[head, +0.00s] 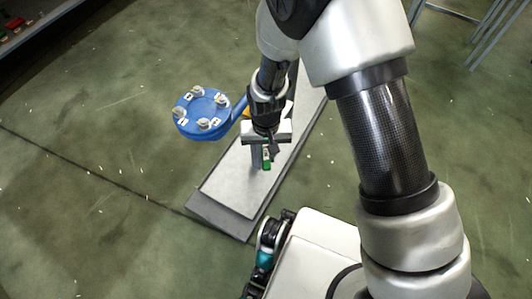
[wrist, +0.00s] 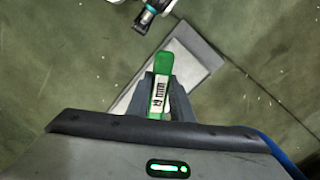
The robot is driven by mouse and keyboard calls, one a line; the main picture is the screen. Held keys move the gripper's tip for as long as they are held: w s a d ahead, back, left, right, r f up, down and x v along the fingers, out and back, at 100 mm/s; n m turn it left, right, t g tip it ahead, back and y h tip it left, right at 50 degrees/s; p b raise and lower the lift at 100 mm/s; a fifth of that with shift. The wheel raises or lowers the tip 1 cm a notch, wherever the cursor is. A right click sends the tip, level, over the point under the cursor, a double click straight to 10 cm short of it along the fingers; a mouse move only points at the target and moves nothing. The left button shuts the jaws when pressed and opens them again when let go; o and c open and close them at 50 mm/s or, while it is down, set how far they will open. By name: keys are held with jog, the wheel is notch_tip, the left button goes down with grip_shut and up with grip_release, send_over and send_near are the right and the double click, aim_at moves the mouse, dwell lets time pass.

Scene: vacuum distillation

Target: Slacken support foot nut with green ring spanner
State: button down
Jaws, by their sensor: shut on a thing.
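My gripper (head: 266,146) is shut on the green ring spanner (head: 266,163), over the pale top of a long grey plinth. In the wrist view the spanner (wrist: 160,80) stands out between the two dark fingers (wrist: 160,95), its green end pointing up the picture and a white label with dark print on its shaft. The spanner's other end is hidden by my gripper. I cannot make out the support foot nut in either view; my arm and gripper cover part of the plinth.
A blue round flange (head: 203,108) with several pale bolts stands left of the plinth (head: 225,215), joined to a blue pipe running behind my gripper. Metal legs (head: 487,35) stand at the top right, and a dark shelf (head: 40,25) at the top left. The green floor at left is clear.

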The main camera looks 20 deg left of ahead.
jog(key=shift+f+b, duration=0.5)
jog(key=shift+f, duration=0.2)
dwell(0.6)
jog(key=shift+w+d+n, duration=0.35)
jog(key=shift+d+n, duration=0.1)
jog(key=shift+d, duration=0.15)
jog(key=shift+w+d+n, duration=0.35)
jog(key=shift+d+n, duration=0.1)
jog(key=shift+d, duration=0.1)
jog(key=shift+w+d+f+n, duration=0.1)
jog(key=shift+w+d+n, duration=0.7)
jog(key=shift+d, duration=0.2)
jog(key=shift+w+d+n, duration=0.8)
jog(key=shift+w+d, duration=0.1)
jog(key=shift+w, duration=0.1)
